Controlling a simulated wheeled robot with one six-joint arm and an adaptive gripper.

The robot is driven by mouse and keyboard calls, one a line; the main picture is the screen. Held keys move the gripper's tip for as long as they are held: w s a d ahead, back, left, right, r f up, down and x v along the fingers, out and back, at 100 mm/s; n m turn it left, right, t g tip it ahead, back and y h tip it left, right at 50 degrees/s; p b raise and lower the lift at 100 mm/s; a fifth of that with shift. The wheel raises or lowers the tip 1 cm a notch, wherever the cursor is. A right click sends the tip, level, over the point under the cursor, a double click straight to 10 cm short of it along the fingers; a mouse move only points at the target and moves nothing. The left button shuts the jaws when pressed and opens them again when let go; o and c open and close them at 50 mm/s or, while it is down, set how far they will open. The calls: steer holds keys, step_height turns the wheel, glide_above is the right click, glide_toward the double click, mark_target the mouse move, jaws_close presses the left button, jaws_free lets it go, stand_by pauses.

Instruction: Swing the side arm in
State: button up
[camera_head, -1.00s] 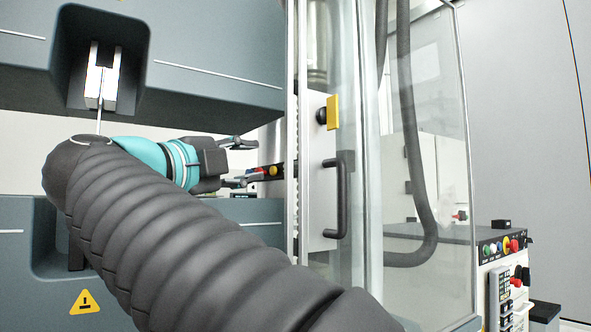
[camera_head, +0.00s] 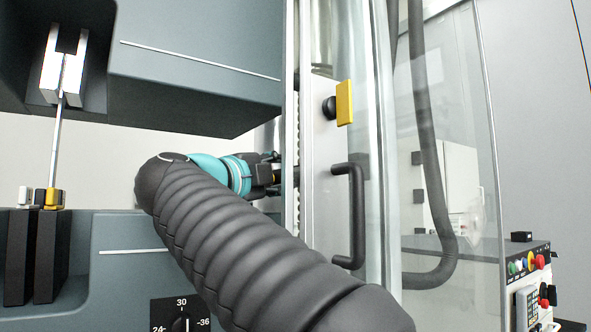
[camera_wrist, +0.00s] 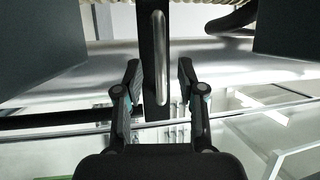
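My gripper (camera_wrist: 158,75) is open in the wrist view, with one finger on each side of a dark upright bar. A rounded silver handle (camera_wrist: 160,57) runs along this bar; it looks like part of the side arm, but I cannot be sure. I see no finger closed on it. In the head view my gripper (camera_head: 268,172) is beside the machine's white upright edge, and its fingertips are largely hidden. The side arm cannot be made out clearly there. A thin specimen (camera_head: 57,140) stands between the upper grip (camera_head: 49,75) and lower grip (camera_head: 22,255) of the testing machine.
A clear guard door (camera_head: 450,150) with a black handle (camera_head: 352,215) and yellow tab (camera_head: 345,103) stands right of my arm. A control panel (camera_head: 530,262) with coloured buttons is at the lower right. The machine's upper crosshead (camera_head: 200,90) hangs above my gripper.

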steer(key=shift+x, duration=2.45)
jaws_close()
steer(key=shift+s, duration=0.1)
